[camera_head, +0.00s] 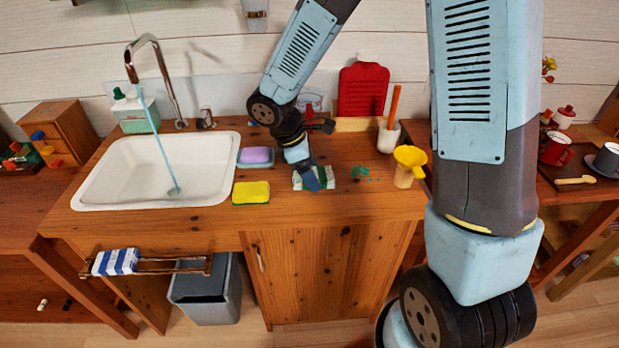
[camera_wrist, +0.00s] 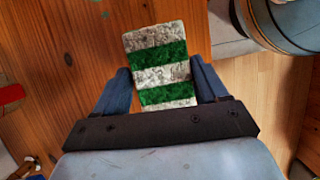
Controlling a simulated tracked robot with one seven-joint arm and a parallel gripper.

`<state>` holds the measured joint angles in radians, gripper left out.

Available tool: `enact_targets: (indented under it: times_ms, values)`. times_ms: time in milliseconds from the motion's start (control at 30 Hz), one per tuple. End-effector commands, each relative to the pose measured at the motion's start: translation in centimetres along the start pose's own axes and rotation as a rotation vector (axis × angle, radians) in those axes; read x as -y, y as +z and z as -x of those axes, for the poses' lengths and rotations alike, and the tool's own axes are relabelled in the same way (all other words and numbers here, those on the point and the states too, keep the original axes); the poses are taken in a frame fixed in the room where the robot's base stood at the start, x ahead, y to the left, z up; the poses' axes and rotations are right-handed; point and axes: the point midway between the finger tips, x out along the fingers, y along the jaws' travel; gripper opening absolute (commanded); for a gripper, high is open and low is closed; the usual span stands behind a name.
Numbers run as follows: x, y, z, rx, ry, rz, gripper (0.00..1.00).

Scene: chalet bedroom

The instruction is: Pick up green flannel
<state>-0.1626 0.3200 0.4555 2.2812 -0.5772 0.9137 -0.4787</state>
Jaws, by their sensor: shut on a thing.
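The green flannel (camera_head: 300,180) is a small folded cloth with green and whitish stripes. It is on or just above the wooden counter, to the right of the yellow sponge, and partly hidden by my gripper in the head view. My gripper (camera_head: 318,180) points down at it. In the wrist view the flannel (camera_wrist: 158,62) lies between the two blue fingers of my gripper (camera_wrist: 160,90), which press against its two sides. I cannot tell whether it is lifted off the counter.
A yellow sponge (camera_head: 251,193) and a purple soap (camera_head: 256,155) lie between the flannel and the white sink (camera_head: 150,175). Green bits (camera_head: 361,172) lie to the right, with a yellow funnel (camera_head: 410,158) and a white pot (camera_head: 388,138) beyond. The counter's front strip is clear.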

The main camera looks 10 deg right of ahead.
Motion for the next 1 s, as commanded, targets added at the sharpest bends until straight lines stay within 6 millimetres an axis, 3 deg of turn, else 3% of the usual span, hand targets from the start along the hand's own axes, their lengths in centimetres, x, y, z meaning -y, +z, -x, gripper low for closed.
enact_targets:
  times_ms: [233, 600, 833, 867, 1000]
  values:
    - [3.3, 1.9, 3.6, 0.000, 0.004, -0.002, 0.44]
    - [9.7, 3.4, 5.9, 0.000, 0.003, 0.000, 0.44]
    - [11.6, 3.9, 6.6, 0.001, 0.000, -0.001, 0.43]
    - [11.8, 4.0, 6.7, 0.001, 0.000, -0.001, 0.37]
    - [12.1, 4.0, 6.8, 0.001, 0.000, 0.000, 0.37]
